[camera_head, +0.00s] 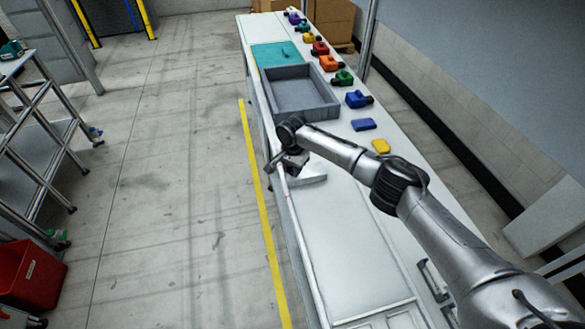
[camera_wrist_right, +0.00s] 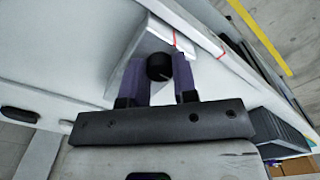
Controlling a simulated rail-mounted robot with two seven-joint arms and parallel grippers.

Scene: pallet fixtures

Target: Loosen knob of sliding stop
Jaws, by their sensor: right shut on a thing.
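My right gripper (camera_wrist_right: 160,80) is shut on a round black knob (camera_wrist_right: 158,67) in the right wrist view, one purple-padded finger on each side of it. The knob sits at a light grey block, the sliding stop (camera_wrist_right: 139,55), at the edge of the white bench. In the head view my right gripper (camera_head: 287,163) is at the bench's left edge, beside the pale stop (camera_head: 308,176). The knob is hidden there by the gripper and wrist. My left gripper is not in view.
A grey tray (camera_head: 268,92) lies behind the gripper on the white bench (camera_head: 350,250). Blue (camera_head: 363,124) and yellow (camera_head: 381,146) blocks lie near my forearm.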

